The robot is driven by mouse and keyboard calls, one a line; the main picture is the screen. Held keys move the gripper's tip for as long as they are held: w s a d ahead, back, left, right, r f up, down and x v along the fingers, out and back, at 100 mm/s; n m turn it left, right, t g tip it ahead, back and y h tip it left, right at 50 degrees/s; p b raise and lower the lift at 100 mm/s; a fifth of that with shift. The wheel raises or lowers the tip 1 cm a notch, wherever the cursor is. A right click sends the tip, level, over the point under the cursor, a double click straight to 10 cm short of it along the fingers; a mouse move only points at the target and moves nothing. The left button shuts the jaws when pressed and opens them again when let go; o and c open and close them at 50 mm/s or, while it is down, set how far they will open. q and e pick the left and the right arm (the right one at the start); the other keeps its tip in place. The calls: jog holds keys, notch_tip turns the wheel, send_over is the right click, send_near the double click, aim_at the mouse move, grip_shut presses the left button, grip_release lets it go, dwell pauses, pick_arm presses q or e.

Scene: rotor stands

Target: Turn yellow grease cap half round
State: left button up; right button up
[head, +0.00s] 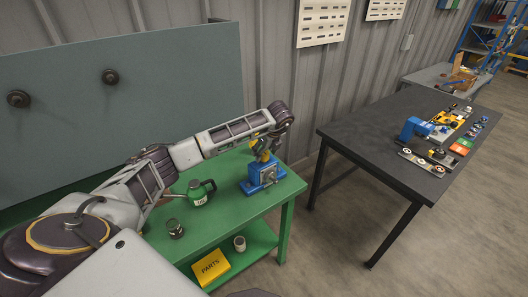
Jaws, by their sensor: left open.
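A small blue rotor stand (263,173) with a grey front stands at the right end of the green table. A small yellow part (265,157), which looks like the grease cap, shows at its top, right under my left gripper. My left gripper (263,150) points down over the stand from the bent wrist. It is open and its fingers are close around or beside the yellow part; I cannot tell whether they touch it. The gripper hides much of the cap. My right gripper is not in view.
A green can (200,192) and a dark jar (175,229) stand on the green table (222,222). A yellow PARTS box (211,267) and a light cup (239,243) are on the lower shelf. A dark table (375,155) with several parts stands right, across a floor gap.

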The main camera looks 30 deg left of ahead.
pick_arm(q)
jog(key=shift+w+a+f, duration=0.1)
jog(key=shift+a+f, duration=0.1)
jog(key=shift+f, duration=0.3)
jog(key=c, duration=1)
